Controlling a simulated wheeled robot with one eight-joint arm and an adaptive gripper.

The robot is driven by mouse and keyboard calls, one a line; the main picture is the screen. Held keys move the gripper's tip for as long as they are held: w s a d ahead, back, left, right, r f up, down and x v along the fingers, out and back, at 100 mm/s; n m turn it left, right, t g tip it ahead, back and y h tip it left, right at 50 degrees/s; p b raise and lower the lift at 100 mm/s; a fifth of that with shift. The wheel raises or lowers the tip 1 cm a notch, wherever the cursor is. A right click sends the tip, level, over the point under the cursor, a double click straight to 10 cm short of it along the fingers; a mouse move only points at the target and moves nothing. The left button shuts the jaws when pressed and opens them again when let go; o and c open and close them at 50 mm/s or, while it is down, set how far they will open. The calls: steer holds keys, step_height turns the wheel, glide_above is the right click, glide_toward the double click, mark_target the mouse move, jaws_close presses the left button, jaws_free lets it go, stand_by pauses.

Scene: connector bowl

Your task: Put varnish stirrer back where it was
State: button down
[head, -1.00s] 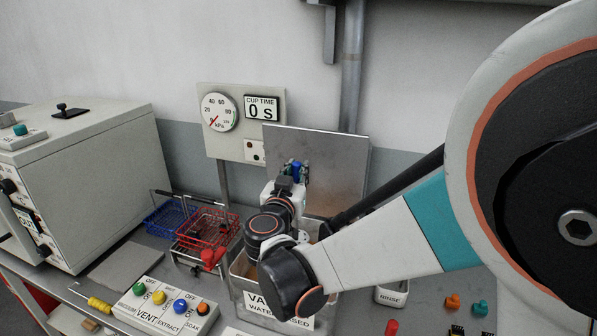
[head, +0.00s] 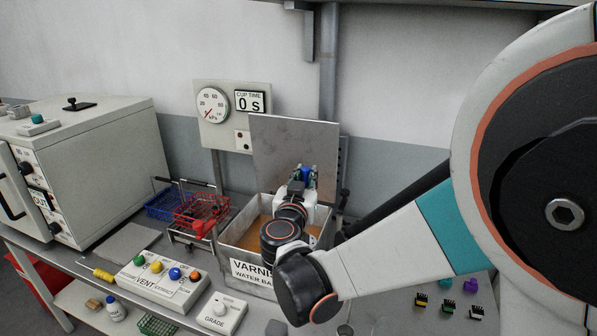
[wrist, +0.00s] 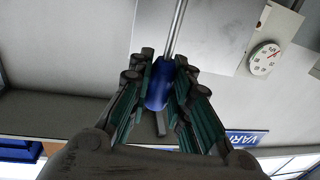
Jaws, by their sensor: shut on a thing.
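My gripper (head: 303,178) is raised over the varnish tank (head: 228,246), in front of its upright metal lid (head: 300,150). In the wrist view my gripper (wrist: 162,92) is shut on the blue handle of the varnish stirrer (wrist: 158,88), with the teal-padded fingers on both sides of it. A thin metal rod runs from the handle out of the top of that view; its far end is out of sight. In the head view only a bit of the blue handle (head: 306,173) shows between the fingers. Amber varnish (head: 262,232) shows in the open tank, partly hidden by my arm.
A red wire basket (head: 200,212) and a blue one (head: 170,203) stand left of the tank. A button box (head: 160,282) and a grade dial box (head: 220,313) sit in front. The gauge panel (head: 226,115) rises behind. Small connectors (head: 447,306) lie at right.

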steer(key=w+d+f+n+y, duration=0.1)
steer(key=d+f, duration=0.3)
steer(key=d, duration=0.5)
steer(key=w+d+f+n+y, duration=0.1)
steer(key=w+d+f+y, duration=0.1)
steer(key=d, duration=0.6)
steer(key=shift+w+d+f+y, duration=0.4)
steer(key=shift+w+f, duration=0.35)
steer(key=shift+f, duration=0.15)
